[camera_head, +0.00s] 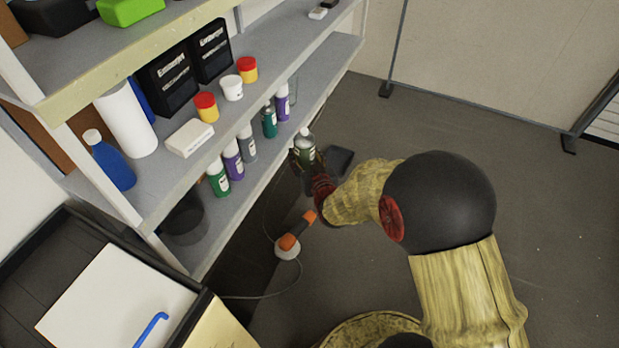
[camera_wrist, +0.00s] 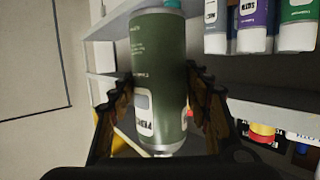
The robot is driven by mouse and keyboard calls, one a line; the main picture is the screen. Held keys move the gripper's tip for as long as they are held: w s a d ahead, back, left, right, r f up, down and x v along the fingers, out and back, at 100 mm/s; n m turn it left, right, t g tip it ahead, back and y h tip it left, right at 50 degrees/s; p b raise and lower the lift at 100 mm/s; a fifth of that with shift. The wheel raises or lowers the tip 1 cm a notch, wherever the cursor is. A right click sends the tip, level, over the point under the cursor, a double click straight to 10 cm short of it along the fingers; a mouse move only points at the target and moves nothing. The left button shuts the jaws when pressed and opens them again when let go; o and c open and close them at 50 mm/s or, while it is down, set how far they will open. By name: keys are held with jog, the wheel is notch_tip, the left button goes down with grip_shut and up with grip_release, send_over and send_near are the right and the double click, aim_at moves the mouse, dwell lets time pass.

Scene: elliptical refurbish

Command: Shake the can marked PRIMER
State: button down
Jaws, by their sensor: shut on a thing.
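A dark olive-green spray can (camera_head: 304,147) is held in my gripper (camera_head: 308,168), just off the front edge of the lower shelf. In the wrist view the can (camera_wrist: 158,60) stands between both fingers of my gripper (camera_wrist: 157,88), which are shut on its sides. Its small label (camera_wrist: 144,112) appears upside down and I cannot read it surely. In the head view the can looks near upright, and its lower part is hidden by the gripper.
The lower shelf (camera_head: 203,230) holds green, purple and grey spray cans, including a teal can (camera_head: 269,120) close to my gripper. The upper shelf (camera_head: 235,118) holds jars and boxes above. An orange-handled tool (camera_head: 297,231) is below. Open floor (camera_head: 420,125) lies right.

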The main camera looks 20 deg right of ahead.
jog(key=s+f, duration=0.6)
jog(key=w+r, duration=0.6)
jog(key=shift+w+r, duration=0.35)
jog(key=shift+r, duration=0.05)
jog(key=s+f, duration=0.6)
